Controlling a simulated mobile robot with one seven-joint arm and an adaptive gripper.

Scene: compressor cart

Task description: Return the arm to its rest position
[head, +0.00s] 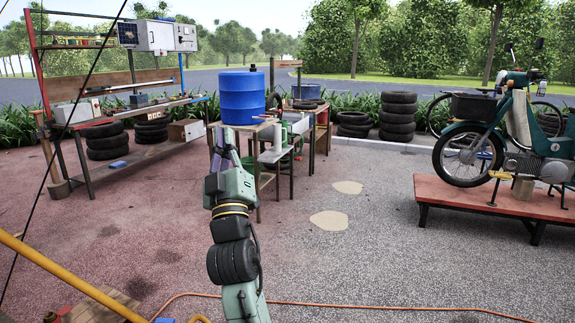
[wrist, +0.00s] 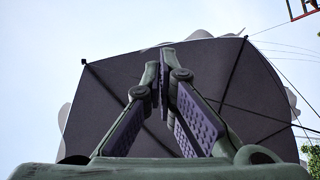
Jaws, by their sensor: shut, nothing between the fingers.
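My arm rises from the bottom middle of the head view, and its green links and dark joints show in front of the work tables. My gripper (head: 225,140) is at its top end, in front of the table with the blue drum. In the wrist view my gripper (wrist: 163,72) has its two purple-padded fingers brought together at the tips, with nothing between them. The fingers point up towards a dark canopy (wrist: 110,100) and pale sky.
A blue drum (head: 243,97) stands on a wooden table behind my gripper. A workbench (head: 140,108) is at the left. A moped (head: 510,130) stands on a red platform (head: 470,190) at the right. An orange hose (head: 330,304) crosses the ground. Open paving lies right of my arm.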

